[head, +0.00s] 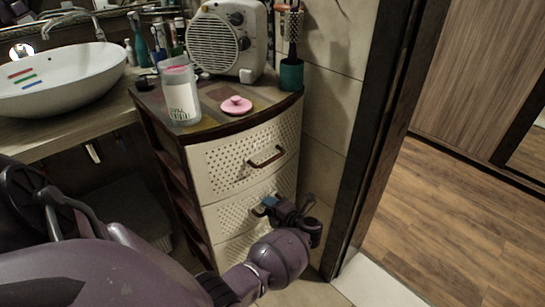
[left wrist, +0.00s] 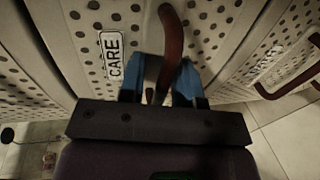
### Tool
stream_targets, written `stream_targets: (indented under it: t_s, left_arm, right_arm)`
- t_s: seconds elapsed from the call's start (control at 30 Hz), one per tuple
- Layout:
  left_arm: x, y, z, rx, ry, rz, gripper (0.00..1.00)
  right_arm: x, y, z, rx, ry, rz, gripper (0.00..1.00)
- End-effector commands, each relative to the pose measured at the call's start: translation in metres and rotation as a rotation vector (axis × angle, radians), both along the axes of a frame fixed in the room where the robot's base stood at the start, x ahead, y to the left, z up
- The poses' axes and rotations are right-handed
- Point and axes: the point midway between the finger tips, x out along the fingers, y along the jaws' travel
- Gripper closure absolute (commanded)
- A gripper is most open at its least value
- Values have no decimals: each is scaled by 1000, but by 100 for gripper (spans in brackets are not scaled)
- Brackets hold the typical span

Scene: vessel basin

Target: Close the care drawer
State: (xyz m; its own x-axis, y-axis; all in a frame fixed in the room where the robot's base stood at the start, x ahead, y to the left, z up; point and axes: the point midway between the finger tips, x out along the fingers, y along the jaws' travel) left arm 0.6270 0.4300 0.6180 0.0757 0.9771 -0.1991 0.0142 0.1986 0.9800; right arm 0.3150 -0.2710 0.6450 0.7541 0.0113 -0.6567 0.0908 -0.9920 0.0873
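The care drawer (head: 235,215) is the middle drawer of a cream, perforated drawer unit in the head view. Its front with the CARE label (left wrist: 112,58) fills much of the left wrist view. Its dark red-brown curved handle (left wrist: 172,38) runs down between my blue fingertips. My left gripper (head: 270,207) is at this handle, and its fingers (left wrist: 160,80) sit close on both sides of it, seemingly shut on it. The gripper hides most of the handle in the head view. How far the drawer stands out is hard to tell. My right gripper is not in view.
The top drawer (head: 235,160) has its own handle (head: 267,157). On the unit's top are a labelled jar (head: 181,100), a pink lid (head: 236,105), a heater (head: 225,40) and a green cup (head: 291,75). A basin (head: 60,75) stands left, a door frame (head: 385,130) right.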

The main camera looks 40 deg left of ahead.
Motion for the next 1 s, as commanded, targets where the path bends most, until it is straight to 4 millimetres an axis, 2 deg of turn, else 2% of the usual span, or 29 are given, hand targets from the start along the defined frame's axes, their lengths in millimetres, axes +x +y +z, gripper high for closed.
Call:
stream_targets:
  t_s: [0.3, 0.43, 0.8, 1.0]
  left_arm:
    - [0, -3, -1, -3, 1, -1, 64]
    - [-1, -12, 2, -4, 0, -1, 64]
    - [-5, -74, 15, -5, -1, -1, 64]
    - [-8, -98, 20, -4, 0, 0, 64]
  right_arm:
    - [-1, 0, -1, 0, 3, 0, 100]
    - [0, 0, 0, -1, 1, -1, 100]
    - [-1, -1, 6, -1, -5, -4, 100]
    - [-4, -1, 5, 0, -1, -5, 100]
